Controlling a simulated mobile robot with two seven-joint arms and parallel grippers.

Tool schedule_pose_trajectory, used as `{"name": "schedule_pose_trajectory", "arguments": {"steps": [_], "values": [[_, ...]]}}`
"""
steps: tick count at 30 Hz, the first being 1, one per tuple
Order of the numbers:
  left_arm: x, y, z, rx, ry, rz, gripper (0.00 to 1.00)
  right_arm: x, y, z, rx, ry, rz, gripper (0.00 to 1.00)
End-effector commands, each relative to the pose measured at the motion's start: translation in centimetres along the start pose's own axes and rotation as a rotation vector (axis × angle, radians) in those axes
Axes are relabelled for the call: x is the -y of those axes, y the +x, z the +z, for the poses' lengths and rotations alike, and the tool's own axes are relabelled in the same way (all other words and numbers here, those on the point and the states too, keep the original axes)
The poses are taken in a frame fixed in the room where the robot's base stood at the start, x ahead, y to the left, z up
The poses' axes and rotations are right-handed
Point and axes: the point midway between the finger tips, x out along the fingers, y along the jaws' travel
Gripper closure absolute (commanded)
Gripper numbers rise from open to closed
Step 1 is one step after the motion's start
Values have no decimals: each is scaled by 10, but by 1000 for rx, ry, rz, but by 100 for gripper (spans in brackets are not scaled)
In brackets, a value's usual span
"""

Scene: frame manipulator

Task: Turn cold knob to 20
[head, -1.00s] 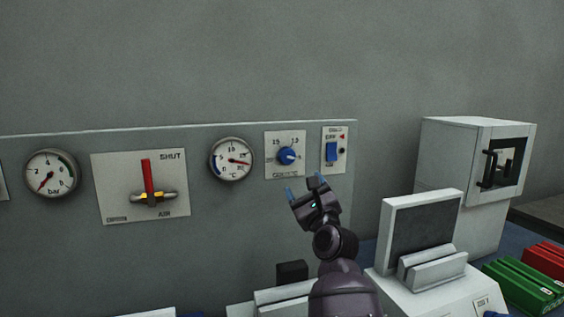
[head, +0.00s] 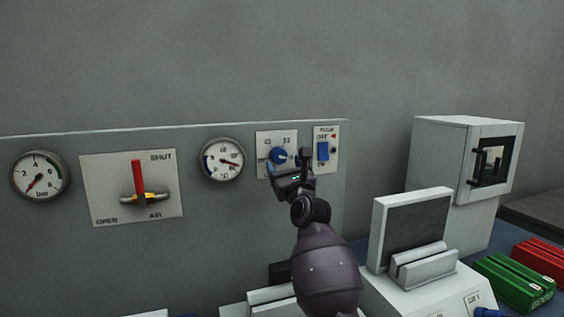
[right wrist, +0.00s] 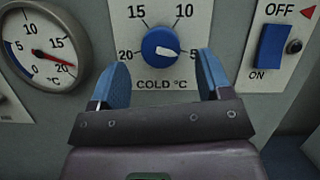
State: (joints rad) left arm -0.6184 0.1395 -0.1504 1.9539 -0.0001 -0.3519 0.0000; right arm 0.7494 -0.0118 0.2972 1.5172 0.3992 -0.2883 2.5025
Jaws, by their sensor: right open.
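The blue cold knob (head: 278,156) sits on a white plate on the grey panel. In the right wrist view the cold knob (right wrist: 158,46) has a white pointer aimed right, near the 5. Its plate (right wrist: 135,72) reads 20, 15, 10 and 5, with 20 at the left. My right gripper (head: 288,164) is just in front of and below the knob. In the wrist view the right gripper (right wrist: 164,75) is open, its blue-padded fingers spread to the lower left and lower right of the knob, with nothing between them. My left gripper is out of view.
A round °C gauge (right wrist: 42,50) is left of the knob, its red needle near 20. A blue ON/OFF switch (right wrist: 269,46) is close on the right. A red-handled air valve (head: 137,180) is further left. A screen (head: 412,228) stands lower right.

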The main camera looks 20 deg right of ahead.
Motion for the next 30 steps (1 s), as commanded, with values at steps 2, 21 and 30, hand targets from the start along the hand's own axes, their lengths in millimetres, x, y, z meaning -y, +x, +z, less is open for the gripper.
{"name": "schedule_pose_trajectory", "arguments": {"steps": [2,21,30], "values": [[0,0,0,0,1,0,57,0,10,0,1,-1,1,28],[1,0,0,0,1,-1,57,0,26,0,0,0,-1,39],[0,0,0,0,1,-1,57,0,26,0,0,-1,-1,78]]}}
